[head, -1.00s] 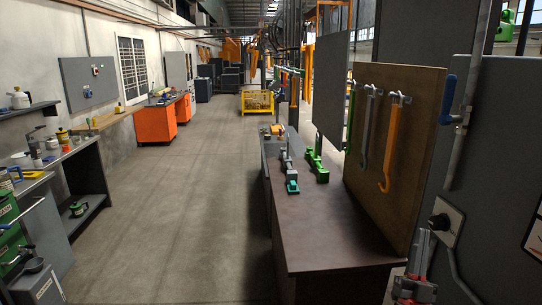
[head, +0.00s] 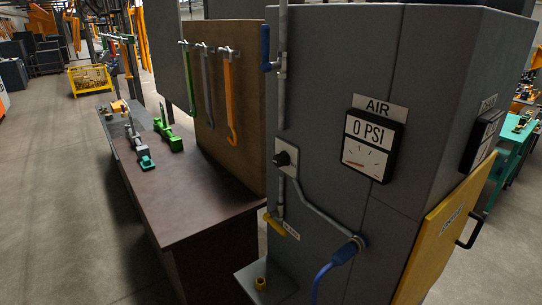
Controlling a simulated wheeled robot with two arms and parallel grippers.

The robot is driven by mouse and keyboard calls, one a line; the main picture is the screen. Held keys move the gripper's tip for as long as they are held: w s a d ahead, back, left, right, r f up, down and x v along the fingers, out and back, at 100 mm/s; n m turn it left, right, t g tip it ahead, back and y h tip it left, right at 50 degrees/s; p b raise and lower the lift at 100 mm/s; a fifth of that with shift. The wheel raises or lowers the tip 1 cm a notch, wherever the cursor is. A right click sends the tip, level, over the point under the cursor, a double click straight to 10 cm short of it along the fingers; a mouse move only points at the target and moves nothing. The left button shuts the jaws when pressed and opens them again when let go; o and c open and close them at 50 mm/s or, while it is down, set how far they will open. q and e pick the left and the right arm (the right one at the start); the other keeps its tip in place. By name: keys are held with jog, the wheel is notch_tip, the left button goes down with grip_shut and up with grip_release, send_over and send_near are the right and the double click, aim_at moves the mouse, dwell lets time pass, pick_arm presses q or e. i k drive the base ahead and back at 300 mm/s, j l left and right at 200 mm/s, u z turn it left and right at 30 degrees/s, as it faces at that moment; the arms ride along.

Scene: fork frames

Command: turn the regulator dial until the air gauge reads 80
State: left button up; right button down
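The air gauge (head: 370,146) is on the front of a grey cabinet, under an "AIR" label. It reads 0 PSI, with a short red needle on its scale. The regulator dial (head: 282,159) is a black knob on a pale square plate, left of the gauge on the same cabinet, with nothing touching it. A grey pipe (head: 325,215) runs from near the dial down to the right. Neither of my grippers shows in this view.
The grey cabinet (head: 340,60) has a blue-handled lever (head: 266,48), a yellow handle (head: 284,228) and a blue hose (head: 330,268). A yellow panel (head: 445,235) is at right.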

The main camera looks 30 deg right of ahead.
aim_at(283, 158)
jog(key=z, duration=1.55)
